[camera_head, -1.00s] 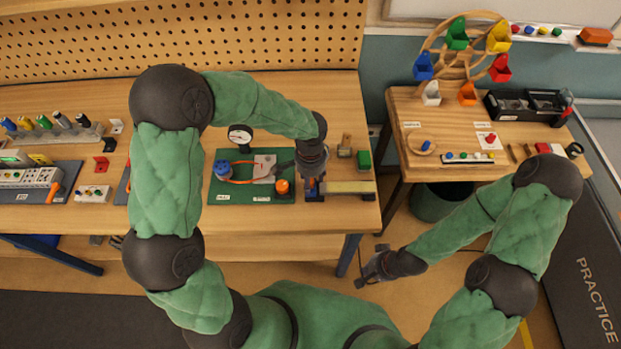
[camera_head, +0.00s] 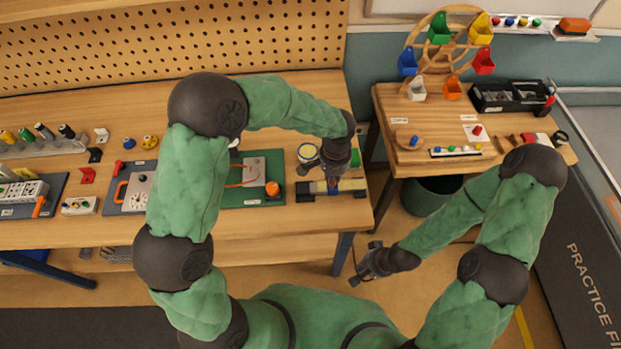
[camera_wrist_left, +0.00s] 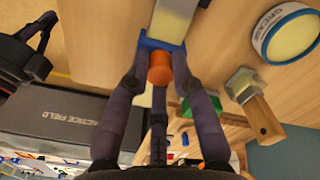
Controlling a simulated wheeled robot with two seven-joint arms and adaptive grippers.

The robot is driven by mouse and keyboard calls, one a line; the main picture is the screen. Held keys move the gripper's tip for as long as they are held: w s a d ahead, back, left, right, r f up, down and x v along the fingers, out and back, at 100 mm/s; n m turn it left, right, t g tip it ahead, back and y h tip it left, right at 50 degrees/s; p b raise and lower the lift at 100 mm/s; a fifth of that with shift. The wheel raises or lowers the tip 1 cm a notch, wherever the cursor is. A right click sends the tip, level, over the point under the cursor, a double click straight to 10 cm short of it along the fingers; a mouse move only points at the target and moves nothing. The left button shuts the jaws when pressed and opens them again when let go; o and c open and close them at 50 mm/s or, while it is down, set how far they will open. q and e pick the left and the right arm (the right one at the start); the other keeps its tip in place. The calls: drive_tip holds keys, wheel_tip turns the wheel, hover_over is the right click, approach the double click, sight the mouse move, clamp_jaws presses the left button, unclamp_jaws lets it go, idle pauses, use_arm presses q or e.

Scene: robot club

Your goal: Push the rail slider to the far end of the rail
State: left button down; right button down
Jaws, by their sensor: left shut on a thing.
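The rail (camera_head: 352,185) lies along the front right of the workbench, and a pale stretch of it shows at the top of the left wrist view (camera_wrist_left: 175,18). The blue rail slider (camera_wrist_left: 150,42) sits on it with an orange knob (camera_wrist_left: 160,70). In the head view the slider (camera_head: 333,189) is near the rail's middle, partly covered by my left gripper (camera_head: 333,177). In the wrist view the left fingers (camera_wrist_left: 160,78) are shut around the knob. My right gripper (camera_head: 364,264) is empty and open, low in front of the bench's right side.
A grease tin (camera_head: 308,152) stands just behind the rail. A wooden-handled tool (camera_wrist_left: 262,118) and a green block (camera_wrist_left: 187,107) are close by the left gripper. A green board (camera_head: 255,200) lies left of the rail. A gap separates the bench from the side table (camera_head: 430,110).

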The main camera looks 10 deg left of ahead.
use_arm(q)
drive_tip(key=w+d, duration=0.1)
drive_tip(key=d, duration=0.4)
drive_tip(key=w+d, duration=0.1)
drive_tip(key=d, duration=0.2)
drive_tip(key=shift+w+d+r, duration=0.15)
drive_tip(key=shift+w+d, duration=0.05)
drive_tip(key=shift+w, duration=0.15)
drive_tip(key=c, duration=1.1)
unclamp_jaws()
drive_tip(key=shift+o, duration=0.2)
wheel_tip(320, 180, up, 12)
drive_tip(key=shift+s, duration=0.1)
